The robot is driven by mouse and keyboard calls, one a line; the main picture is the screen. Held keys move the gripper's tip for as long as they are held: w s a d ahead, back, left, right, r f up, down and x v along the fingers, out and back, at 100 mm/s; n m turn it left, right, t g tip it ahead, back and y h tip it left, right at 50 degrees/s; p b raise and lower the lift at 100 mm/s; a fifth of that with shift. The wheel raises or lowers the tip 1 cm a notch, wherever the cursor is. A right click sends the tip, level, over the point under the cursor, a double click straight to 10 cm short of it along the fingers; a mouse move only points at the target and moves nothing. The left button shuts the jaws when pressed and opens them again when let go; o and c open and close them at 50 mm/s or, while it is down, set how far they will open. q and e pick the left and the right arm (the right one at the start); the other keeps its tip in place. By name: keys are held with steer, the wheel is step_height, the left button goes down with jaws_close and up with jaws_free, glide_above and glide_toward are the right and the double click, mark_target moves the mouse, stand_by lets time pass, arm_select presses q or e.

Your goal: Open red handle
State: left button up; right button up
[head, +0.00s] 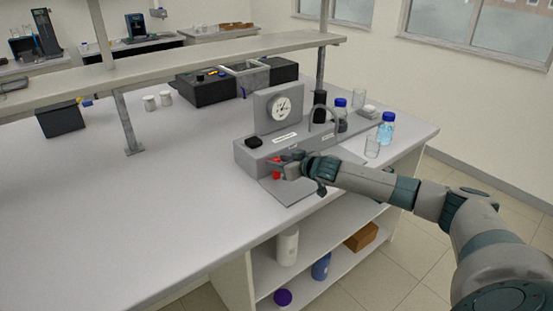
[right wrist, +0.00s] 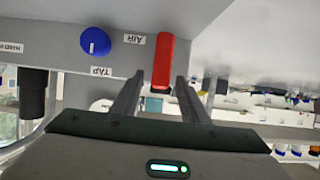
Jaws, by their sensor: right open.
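In the head view a bit of the red handle (head: 276,174) shows beside my right gripper (head: 284,168). In the right wrist view my right gripper (right wrist: 158,92) is open, with one finger on each side of the handle's end. I cannot tell whether either finger touches it. A blue knob (right wrist: 95,41) labelled TAP sits beside the handle. My left gripper is not in view.
A dial gauge (head: 282,108) stands on the rig. Glass bottles with blue caps (head: 386,128) and a beaker (head: 372,146) stand to the right, near my right forearm. A shelf beam (head: 190,62) crosses above the bench.

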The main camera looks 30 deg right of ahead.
steer(key=shift+x, duration=0.9)
steer(key=shift+c, duration=0.3)
jaws_close()
